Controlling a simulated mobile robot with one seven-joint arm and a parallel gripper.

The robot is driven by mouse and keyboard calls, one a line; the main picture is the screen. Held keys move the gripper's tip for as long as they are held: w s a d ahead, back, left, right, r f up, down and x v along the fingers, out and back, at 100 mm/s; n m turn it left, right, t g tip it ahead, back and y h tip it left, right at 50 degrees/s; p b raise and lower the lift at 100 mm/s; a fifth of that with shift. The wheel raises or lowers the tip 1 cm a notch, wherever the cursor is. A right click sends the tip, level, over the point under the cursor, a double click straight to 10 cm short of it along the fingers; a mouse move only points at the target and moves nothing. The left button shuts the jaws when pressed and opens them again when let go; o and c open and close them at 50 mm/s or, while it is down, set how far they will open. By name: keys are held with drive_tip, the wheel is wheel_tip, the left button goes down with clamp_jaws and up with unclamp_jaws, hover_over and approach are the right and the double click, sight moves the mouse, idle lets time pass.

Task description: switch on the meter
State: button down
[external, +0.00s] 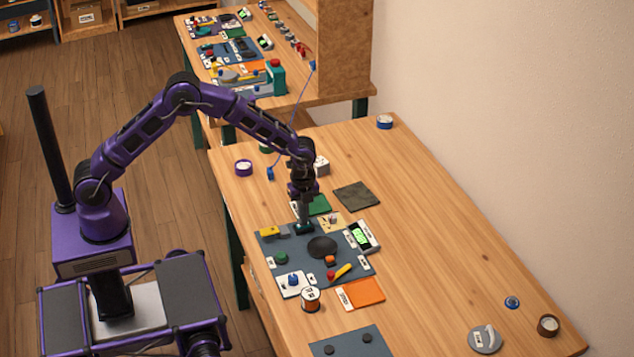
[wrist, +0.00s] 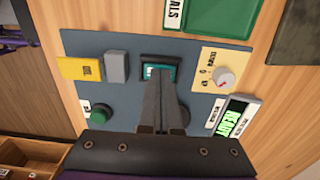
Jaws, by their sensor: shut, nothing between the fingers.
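The grey-blue panel (external: 290,246) lies on the wooden table. A meter-like box with a lit green display (external: 361,236) stands at its right edge; in the wrist view the display (wrist: 231,121) seems to read "READY". A teal rocker switch in a dark frame (wrist: 159,72) sits at the panel's far edge. My gripper (external: 304,230) points down over that edge, shut and empty. In the wrist view its fingertips (wrist: 161,92) are at the near side of the rocker; whether they touch it I cannot tell. The fingers hide part of a dark round disc.
A cream dial plate with a white knob (wrist: 225,78) is right of the rocker. A grey block (wrist: 117,66) and a yellow block (wrist: 80,69) are left. A green button (wrist: 101,114) is nearer. A green tray (wrist: 222,14) lies beyond. The table's right side is mostly clear.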

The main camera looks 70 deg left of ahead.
drive_tip(key=shift+s+f, duration=0.45)
wheel_tip(320, 180, up, 15)
drive_tip(key=w+p, duration=0.1)
drive_tip(key=p, duration=0.2)
drive_tip(key=w+b, duration=0.1)
drive_tip(key=b, duration=0.3)
drive_tip(key=shift+a, duration=0.1)
idle(0.4)
wheel_tip(320, 180, down, 14)
drive_tip(key=shift+r+b, duration=0.1)
drive_tip(key=shift+b, duration=1.05)
